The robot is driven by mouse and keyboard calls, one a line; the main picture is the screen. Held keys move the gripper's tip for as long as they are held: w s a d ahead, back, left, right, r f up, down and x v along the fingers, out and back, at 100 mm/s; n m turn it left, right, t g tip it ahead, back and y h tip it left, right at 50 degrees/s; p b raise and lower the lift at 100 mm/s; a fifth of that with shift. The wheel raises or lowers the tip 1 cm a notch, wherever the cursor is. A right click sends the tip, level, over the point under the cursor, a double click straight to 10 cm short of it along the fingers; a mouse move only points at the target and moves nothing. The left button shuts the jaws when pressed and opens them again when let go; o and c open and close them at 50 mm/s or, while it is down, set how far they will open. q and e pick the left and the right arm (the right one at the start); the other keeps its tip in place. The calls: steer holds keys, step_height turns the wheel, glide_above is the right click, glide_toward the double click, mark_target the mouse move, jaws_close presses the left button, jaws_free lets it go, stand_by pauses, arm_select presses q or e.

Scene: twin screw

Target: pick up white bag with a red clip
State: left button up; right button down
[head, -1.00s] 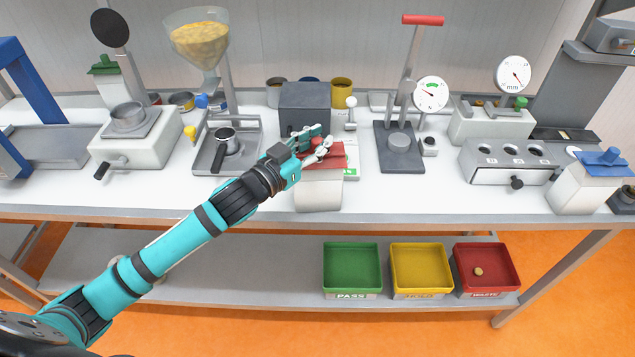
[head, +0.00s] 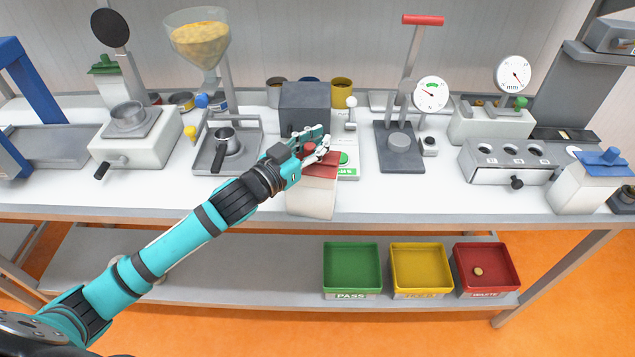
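The white bag (head: 311,199) with a red clip (head: 321,170) stands near the front edge of the bench, slightly turned and tilted. My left gripper (head: 316,150) reaches in from the left at the top of the bag. Its fingers are around the red knob of the clip and look closed on it. The fingers hide part of the clip, and the exact contact is hard to see. My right gripper is not in view.
A dark grey box (head: 304,106) stands right behind the gripper. A green-and-white scale (head: 346,163) is close behind the bag on the right. A portafilter stand (head: 226,150) is to the left, a press (head: 399,150) to the right. Green, yellow and red bins sit on the lower shelf.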

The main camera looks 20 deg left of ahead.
arm_select(q)
steer(key=o, duration=0.7)
steer(key=shift+s, duration=0.1)
